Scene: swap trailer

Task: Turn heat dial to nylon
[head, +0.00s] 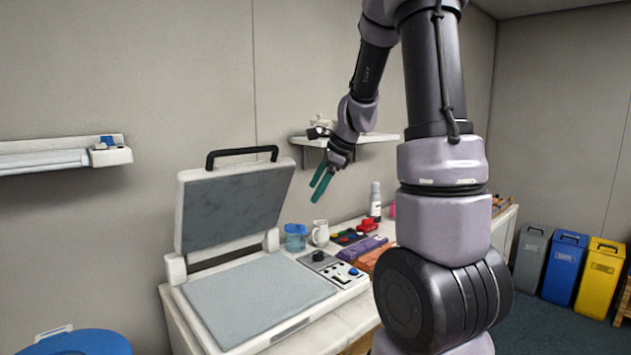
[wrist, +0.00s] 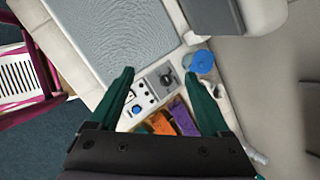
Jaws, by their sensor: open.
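The white heat press (head: 240,300) stands on the counter with its lid raised, its control panel on the right side. A black dial (head: 318,256) sits on the panel's grey plate. It also shows in the wrist view (wrist: 166,77), where its markings are too small to read. Nearer the front is a blue round knob (head: 353,271), also in the wrist view (wrist: 136,110). My gripper (head: 322,182) is open and empty, well above the panel. In the wrist view its teal fingers (wrist: 158,78) frame the dial and panel from above, touching nothing.
A blue cup (head: 295,237) and a white jug (head: 320,233) stand behind the panel. Purple (head: 361,248) and orange (head: 371,259) items lie to its right. The raised lid (head: 235,208) rises on the left; a wall shelf (head: 345,139) is behind my gripper.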

